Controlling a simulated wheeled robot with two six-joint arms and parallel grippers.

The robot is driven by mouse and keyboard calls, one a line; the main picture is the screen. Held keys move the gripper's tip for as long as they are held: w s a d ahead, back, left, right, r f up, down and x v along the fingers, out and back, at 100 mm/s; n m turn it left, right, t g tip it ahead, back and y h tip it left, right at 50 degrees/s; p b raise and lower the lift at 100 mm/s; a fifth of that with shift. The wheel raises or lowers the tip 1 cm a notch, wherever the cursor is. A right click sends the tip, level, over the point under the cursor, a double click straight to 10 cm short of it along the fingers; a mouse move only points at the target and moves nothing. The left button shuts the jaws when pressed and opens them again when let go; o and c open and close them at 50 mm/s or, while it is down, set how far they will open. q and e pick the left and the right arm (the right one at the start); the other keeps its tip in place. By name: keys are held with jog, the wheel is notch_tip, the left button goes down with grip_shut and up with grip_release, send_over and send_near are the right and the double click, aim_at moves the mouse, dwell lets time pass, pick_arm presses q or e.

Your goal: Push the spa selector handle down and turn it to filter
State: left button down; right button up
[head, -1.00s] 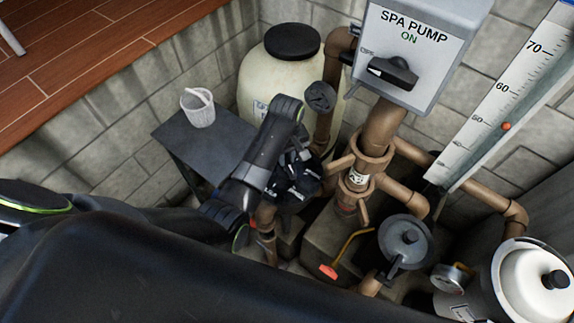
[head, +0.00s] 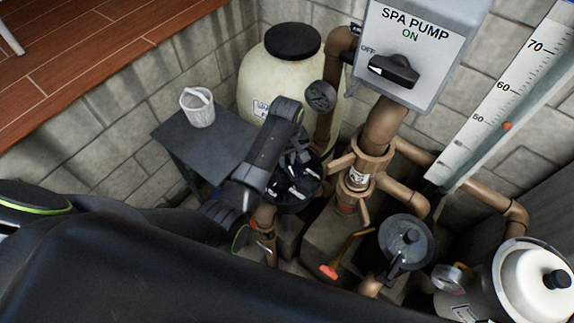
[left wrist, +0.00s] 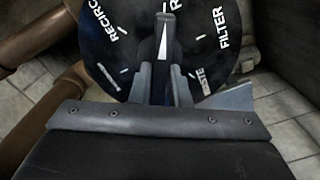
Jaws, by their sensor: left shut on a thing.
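The spa selector is a round black dial (left wrist: 210,55) with white lettering; RECIRC, FILTER and a word that looks like WASTE show in the left wrist view. Its dark handle (left wrist: 169,32) stands upright in that view, with FILTER to its right. My left gripper (left wrist: 165,85) is shut on the handle, one finger on each side. In the head view the gripper (head: 287,180) is over the selector, and my wrist hides much of the dial and handle. I cannot tell how far down the handle is pressed. My right gripper is not in view.
A grey spa pump box (head: 425,35) with a black switch hangs above brown pipes (head: 385,125). A cream tank (head: 275,75) stands behind, and a small table (head: 190,140) holds a white bucket (head: 197,108). A lidded strainer (head: 405,240) and white filter housing (head: 535,280) are at right.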

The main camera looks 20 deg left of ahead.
pick_arm(q)
jog(key=shift+s+r+m+p, duration=0.1)
jog(key=shift+m+p, duration=1.05)
jog(key=shift+m, duration=0.25)
jog(key=shift+f+m, duration=0.2)
jog(key=shift+m, duration=1)
jog(key=m, duration=0.6)
jog(key=shift+m, duration=0.4)
jog(key=c, duration=1.2)
grip_release()
jog(key=shift+c, duration=0.2)
